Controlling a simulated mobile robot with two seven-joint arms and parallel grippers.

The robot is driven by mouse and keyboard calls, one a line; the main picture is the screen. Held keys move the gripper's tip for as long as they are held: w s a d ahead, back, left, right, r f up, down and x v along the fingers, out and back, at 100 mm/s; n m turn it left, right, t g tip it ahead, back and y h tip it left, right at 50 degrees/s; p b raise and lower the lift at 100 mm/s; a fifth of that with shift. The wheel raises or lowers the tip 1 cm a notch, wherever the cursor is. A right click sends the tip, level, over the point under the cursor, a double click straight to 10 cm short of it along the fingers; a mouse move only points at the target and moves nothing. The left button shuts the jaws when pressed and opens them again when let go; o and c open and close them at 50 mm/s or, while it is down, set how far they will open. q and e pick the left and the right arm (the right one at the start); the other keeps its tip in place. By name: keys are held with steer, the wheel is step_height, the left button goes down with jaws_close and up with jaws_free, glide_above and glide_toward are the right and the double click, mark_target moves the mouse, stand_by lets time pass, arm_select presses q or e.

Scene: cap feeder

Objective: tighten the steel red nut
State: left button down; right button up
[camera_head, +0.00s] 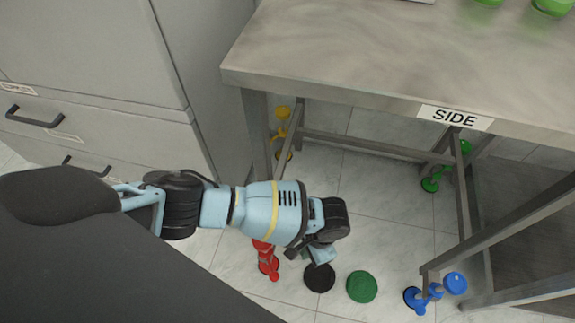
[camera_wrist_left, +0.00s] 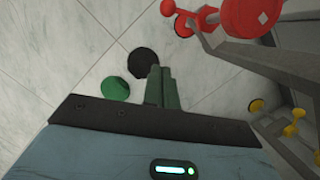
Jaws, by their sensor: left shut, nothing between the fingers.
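The red nut shows in the left wrist view as a round red disc (camera_wrist_left: 252,16) at the top right, on a red fitting with smaller knobs beside a table leg. In the head view the red fitting (camera_head: 268,262) is low on the floor side, its upper part hidden behind my left arm. My left gripper (camera_head: 320,256) is shut and empty, to the right of the red fitting and apart from it. Its closed fingers (camera_wrist_left: 161,86) also show in the left wrist view, pointing toward the floor. My right gripper is not in view.
A black disc (camera_head: 319,278) and a green disc (camera_head: 362,287) lie near my left gripper. Blue (camera_head: 455,283), green (camera_head: 431,184) and yellow (camera_head: 283,113) fittings are at other table legs. The steel table (camera_head: 330,60) marked SIDE stands above; grey drawers (camera_head: 80,80) are at left.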

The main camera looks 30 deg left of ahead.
mark_target(269, 263)
arm_select(q)
steer(key=s+a+f+b, duration=0.4)
steer(key=f+b, duration=0.1)
steer(key=f, duration=0.5)
steer(key=shift+s+f, duration=0.25)
steer(key=shift+s, duration=0.15)
steer(key=shift+s, duration=0.1)
